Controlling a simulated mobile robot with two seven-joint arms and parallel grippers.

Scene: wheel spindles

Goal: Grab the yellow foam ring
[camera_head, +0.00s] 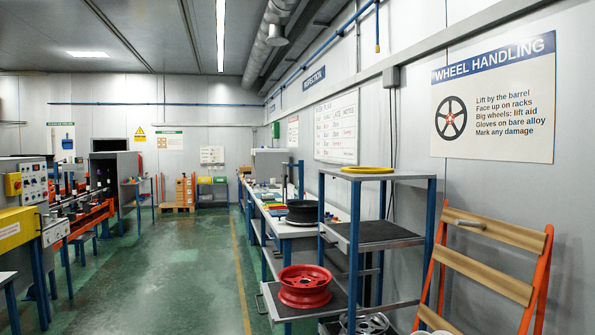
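A yellow ring (367,170) lies flat on the top shelf of a grey and blue rack (431,225) right of the middle. It looks like the foam ring. Neither of my grippers shows in the head view, so I cannot see whether they are open or shut.
A red wheel (305,287) sits on a low shelf left of the rack. A long bench (262,222) with a black wheel (302,211) runs along the right wall. An orange and wood rack (490,265) stands at the right. Machines line the left; the green floor (175,270) between is clear.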

